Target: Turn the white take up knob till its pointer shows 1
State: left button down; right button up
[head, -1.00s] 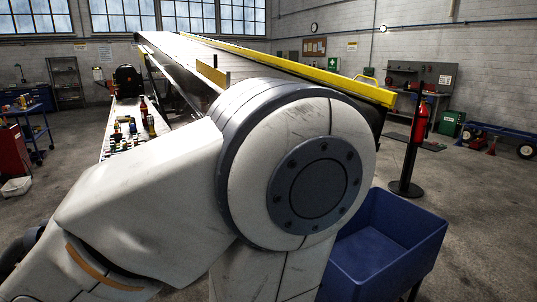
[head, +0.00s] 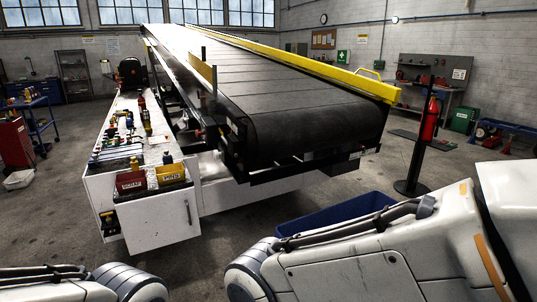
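The belt loader (head: 300,95) runs from the back of the hall toward me, its dark belt sloping down to a rounded near end. A dark frame with small fittings (head: 232,140) lines its near left side. I cannot make out the white take up knob, its pointer or its scale at this size. Parts of my own arms show along the bottom edge, at the left and at the right. Neither gripper is in view.
A white cabinet (head: 150,224) stands left of the belt, with bottles, tools, a red bin (head: 130,182) and a yellow bin (head: 171,174) on top. A blue tub (head: 335,214) is partly hidden behind my arm. A fire extinguisher (head: 429,120) stands right. Floor between is clear.

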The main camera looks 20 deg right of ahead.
aim_at(216, 156)
jog(key=u, duration=0.35)
jog(key=i, duration=0.8)
jog(key=u, duration=0.4)
jog(key=i, duration=1.55)
jog(key=z, duration=0.5)
